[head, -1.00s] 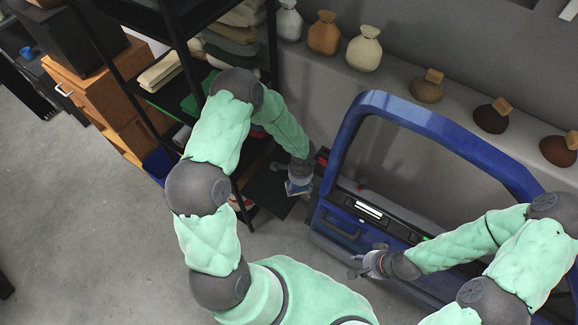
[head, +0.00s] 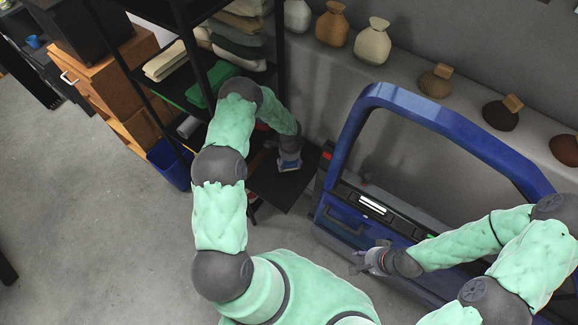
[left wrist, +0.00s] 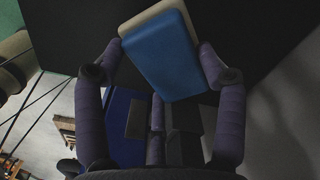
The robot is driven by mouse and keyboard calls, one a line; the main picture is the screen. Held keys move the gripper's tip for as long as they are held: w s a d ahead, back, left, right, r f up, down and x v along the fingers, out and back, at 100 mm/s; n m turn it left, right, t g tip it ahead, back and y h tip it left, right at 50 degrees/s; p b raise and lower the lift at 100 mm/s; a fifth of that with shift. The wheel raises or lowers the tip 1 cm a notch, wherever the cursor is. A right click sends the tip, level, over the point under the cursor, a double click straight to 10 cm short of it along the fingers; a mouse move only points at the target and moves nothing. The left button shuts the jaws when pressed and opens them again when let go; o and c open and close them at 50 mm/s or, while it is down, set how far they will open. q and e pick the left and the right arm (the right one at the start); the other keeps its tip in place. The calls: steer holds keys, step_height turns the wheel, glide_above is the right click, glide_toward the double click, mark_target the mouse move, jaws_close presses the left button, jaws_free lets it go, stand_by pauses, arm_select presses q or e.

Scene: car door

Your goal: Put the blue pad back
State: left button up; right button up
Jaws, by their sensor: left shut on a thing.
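The blue pad (left wrist: 163,62), a rounded block with a pale beige layer along one side, is gripped between the two fingers of my left gripper (left wrist: 161,58) in the left wrist view. In the head view my left gripper (head: 288,160) is shut on the pad over a flat black shelf panel (head: 285,190) at the rack's lower right. Whether the pad touches the panel I cannot tell. My right gripper (head: 371,258) is in front of the car door, its fingers apart and holding nothing visible.
The blue car door (head: 350,215) stands to the right of the panel. The black rack (head: 187,60) holds folded cloths (head: 163,62) and a green item (head: 207,85). A blue bin (head: 170,165) is on the floor at its left.

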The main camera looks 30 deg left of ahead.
mark_target(289, 165)
arm_select(q)
steer(key=shift+w+a+f, duration=0.1)
steer(key=shift+a+f, duration=0.1)
steer(key=shift+f, duration=0.15)
step_height(289, 165, down, 3)
steer(key=shift+r+b, duration=0.1)
steer(key=shift+b, duration=0.25)
steer(key=o, duration=1.2)
steer(key=shift+r, duration=0.1)
step_height(289, 165, up, 12)
steer(key=shift+w+d+f+p, duration=0.1)
steer(key=shift+d+p, duration=0.05)
steer(key=shift+p, duration=0.95)
